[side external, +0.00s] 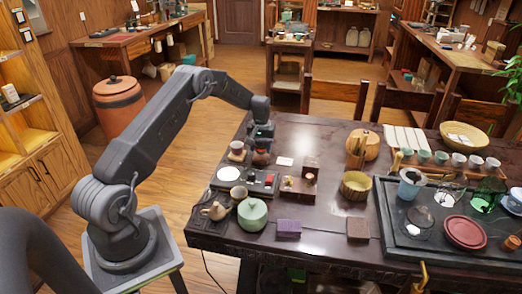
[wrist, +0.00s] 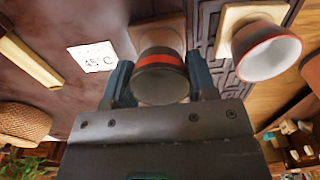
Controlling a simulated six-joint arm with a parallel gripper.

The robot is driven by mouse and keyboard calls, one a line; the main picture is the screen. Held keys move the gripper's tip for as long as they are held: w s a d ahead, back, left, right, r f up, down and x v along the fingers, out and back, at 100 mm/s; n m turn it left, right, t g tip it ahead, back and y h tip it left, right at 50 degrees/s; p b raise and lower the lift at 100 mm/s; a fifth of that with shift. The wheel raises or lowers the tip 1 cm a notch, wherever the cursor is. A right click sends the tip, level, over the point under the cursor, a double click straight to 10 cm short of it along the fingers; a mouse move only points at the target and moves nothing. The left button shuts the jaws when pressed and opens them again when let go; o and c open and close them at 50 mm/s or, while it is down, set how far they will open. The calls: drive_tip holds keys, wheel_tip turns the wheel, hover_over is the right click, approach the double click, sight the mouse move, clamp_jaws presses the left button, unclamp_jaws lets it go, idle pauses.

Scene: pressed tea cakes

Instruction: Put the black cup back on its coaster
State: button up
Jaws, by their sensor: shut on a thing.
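My gripper (wrist: 160,82) is shut on the black cup (wrist: 160,88), with one finger on each side of it. The cup is dark with an orange-red band and a grey inside. A square brown wooden coaster (wrist: 158,32) shows just beyond the cup in the wrist view, and the cup covers part of it. I cannot tell whether the cup touches the coaster. In the side view my gripper (side external: 261,146) points down at the table's left end, and the cup is small and partly hidden there.
A red cup with a white inside (wrist: 268,52) stands on a pale coaster (wrist: 238,18) close by. A white card (wrist: 93,57) reading 45°C lies on the other side. A dark tray (side external: 265,188), a green pot (side external: 252,215) and a teapot (side external: 215,211) are nearer the table's front.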

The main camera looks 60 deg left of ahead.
drive_tip(key=shift+f, duration=0.7)
drive_tip(key=shift+f, duration=0.1)
drive_tip(key=o, duration=1)
drive_tip(key=shift+c, duration=0.2)
